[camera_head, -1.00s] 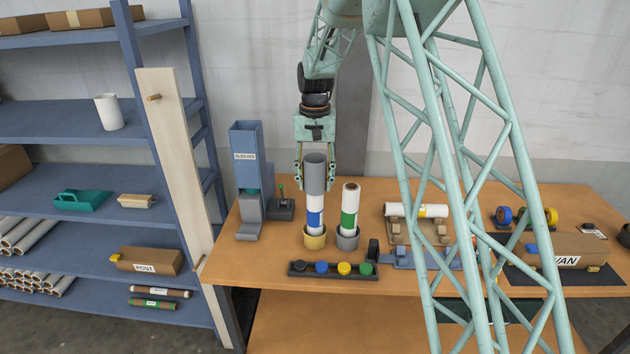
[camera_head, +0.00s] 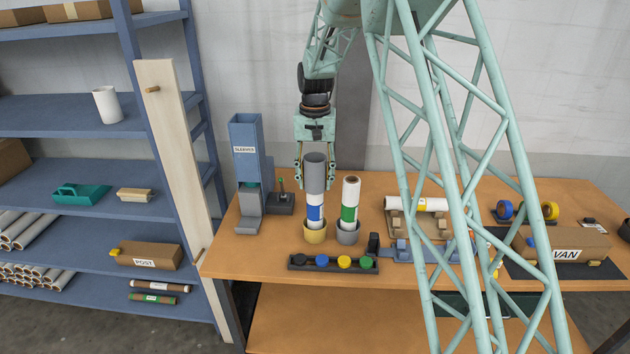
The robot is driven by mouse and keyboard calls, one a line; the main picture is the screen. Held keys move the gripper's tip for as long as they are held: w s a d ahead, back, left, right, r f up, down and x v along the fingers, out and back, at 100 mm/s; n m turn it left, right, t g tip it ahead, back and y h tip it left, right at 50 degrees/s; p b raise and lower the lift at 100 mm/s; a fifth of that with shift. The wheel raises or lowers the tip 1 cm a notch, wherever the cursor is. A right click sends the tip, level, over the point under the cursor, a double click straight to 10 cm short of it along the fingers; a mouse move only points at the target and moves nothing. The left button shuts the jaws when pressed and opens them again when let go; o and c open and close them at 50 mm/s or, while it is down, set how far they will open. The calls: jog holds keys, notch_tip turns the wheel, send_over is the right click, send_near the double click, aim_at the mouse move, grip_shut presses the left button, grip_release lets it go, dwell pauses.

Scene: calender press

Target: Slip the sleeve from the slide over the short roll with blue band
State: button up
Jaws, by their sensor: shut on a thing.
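The short roll with blue band (camera_head: 315,214) stands upright in a yellow cup (camera_head: 315,236) on the table. A grey sleeve (camera_head: 315,175) is around its upper part, with its lower edge just above the blue band. My gripper (camera_head: 315,181) points down and is shut on the sleeve, one finger at each side. The blue sleeve dispenser (camera_head: 245,150), labelled SLEEVES, stands to the left, with its grey slide (camera_head: 249,215) at the front. The slide looks empty.
A roll with green band (camera_head: 350,200) stands close on the right in a grey cup (camera_head: 348,236). A dark rack of coloured caps (camera_head: 297,263) lies in front. A lying roll with yellow band (camera_head: 415,204) rests on a cradle at right. A shelf (camera_head: 60,158) stands left.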

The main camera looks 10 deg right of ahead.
jog(key=o, duration=0.8)
jog(key=shift+o, duration=0.2)
jog(key=shift+r, duration=0.1)
notch_tip(320, 180, up, 12)
dwell(0.4)
dwell(1.4)
